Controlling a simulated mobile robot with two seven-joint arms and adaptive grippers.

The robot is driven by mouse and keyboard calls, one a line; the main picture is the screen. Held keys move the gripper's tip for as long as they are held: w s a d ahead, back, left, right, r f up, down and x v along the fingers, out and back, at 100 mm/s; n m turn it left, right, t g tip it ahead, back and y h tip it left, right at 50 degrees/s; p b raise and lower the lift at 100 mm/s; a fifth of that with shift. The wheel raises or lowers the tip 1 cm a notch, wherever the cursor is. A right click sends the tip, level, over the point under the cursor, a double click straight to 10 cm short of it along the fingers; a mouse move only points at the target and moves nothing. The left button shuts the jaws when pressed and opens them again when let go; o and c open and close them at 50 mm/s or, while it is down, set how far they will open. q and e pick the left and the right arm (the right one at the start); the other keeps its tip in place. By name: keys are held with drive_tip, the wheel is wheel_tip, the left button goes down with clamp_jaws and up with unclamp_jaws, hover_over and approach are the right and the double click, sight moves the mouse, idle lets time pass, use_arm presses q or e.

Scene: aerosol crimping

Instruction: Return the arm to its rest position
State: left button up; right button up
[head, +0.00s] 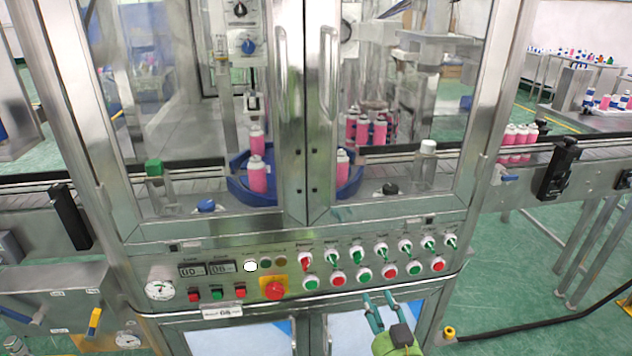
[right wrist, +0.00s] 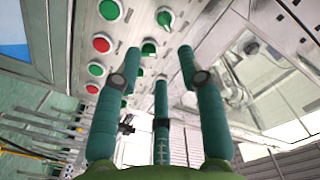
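My right gripper (head: 378,300) is at the bottom of the head view, in front of the lower edge of the machine's control panel (head: 340,292). Its teal fingers are spread with nothing between them. The right wrist view shows the same open gripper (right wrist: 160,60), with the panel's buttons beyond its fingertips. It looks apart from the panel, but the exact gap is hard to judge. My left gripper is not in view.
The panel carries a red emergency stop (head: 275,290), several push buttons and green-handled switches (head: 381,250). Above it, glass doors enclose pink cans (head: 257,177) in a blue ring (head: 240,189). A conveyor (head: 590,150) runs right.

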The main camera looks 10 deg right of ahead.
drive_tip(key=s+a+f+n+g, duration=0.1)
drive_tip(key=s+f+g, duration=0.25)
drive_tip(key=f, duration=0.65)
drive_tip(key=s+f+n+g, duration=0.2)
drive_tip(key=s+f, duration=0.3)
drive_tip(key=f, duration=0.5)
drive_tip(key=s+a+f+n+g, duration=0.15)
drive_tip(key=s+f, duration=0.25)
drive_tip(key=f, duration=0.6)
drive_tip(key=s+d+f+n+g, duration=0.1)
drive_tip(key=s+f+g, duration=0.2)
drive_tip(key=s+f, duration=0.3)
drive_tip(key=s+d+f+n+g, duration=0.1)
drive_tip(key=s+f, duration=0.5)
drive_tip(key=s, duration=0.9)
drive_tip(key=s+d+f+n+g, duration=0.1)
drive_tip(key=s+d+f+g, duration=0.2)
drive_tip(key=s, duration=0.8)
wheel_tip(320, 180, down, 3)
drive_tip(key=g, duration=0.2)
drive_tip(key=shift+d+n+g+h, duration=0.2)
drive_tip(key=shift+n+g+h, duration=0.1)
drive_tip(key=shift+n+g, duration=0.1)
drive_tip(key=shift+w+r, duration=0.15)
